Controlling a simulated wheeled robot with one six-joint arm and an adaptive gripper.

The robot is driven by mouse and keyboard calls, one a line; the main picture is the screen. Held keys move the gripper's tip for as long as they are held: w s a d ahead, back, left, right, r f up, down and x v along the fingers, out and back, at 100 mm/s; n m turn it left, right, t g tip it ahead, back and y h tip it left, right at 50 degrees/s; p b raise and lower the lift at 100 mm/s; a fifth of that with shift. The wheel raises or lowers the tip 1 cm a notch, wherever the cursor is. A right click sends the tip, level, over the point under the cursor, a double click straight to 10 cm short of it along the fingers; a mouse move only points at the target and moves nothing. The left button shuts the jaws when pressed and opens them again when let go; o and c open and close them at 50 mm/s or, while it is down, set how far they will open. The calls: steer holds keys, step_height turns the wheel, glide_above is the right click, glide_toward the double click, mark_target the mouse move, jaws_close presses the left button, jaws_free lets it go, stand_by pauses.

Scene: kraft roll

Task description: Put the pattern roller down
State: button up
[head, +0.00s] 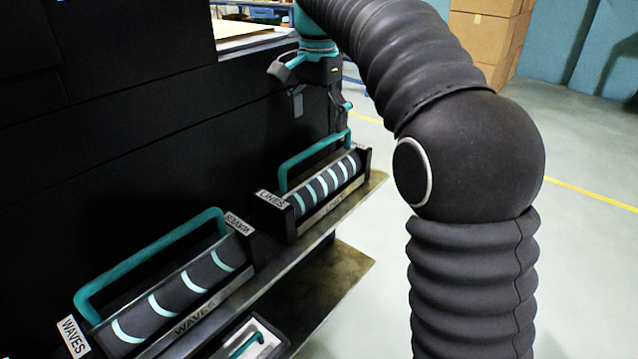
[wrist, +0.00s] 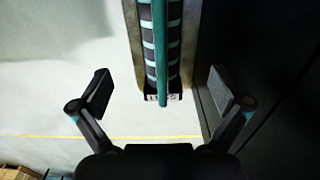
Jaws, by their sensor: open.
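The LINES pattern roller (head: 328,182), dark with pale teal bands and a teal handle (head: 312,148), lies in its labelled cradle on the far part of the shelf. My gripper (head: 322,106) is open and empty above its far end. In the wrist view the handle (wrist: 161,60) runs between the spread fingers (wrist: 161,92), touching neither, with the banded roller (wrist: 149,48) beneath. The WAVES roller (head: 168,298), also with a teal handle (head: 150,258), lies in the nearer cradle.
The shelf (head: 290,257) has a dark back panel (head: 150,150) close behind the rollers. A lower shelf (head: 335,275) holds a tray with a teal-handled item (head: 245,345). Cardboard boxes (head: 487,30) stand at the back. The floor (head: 590,240) to the right is clear.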

mark_target(318, 167)
step_height(318, 167, down, 12)
steer(key=shift+w+r+b, duration=0.1)
steer(key=shift+r+b, duration=0.15)
steer(key=shift+b, duration=0.7)
steer(key=shift+r, duration=0.1)
steer(key=c, duration=1.5)
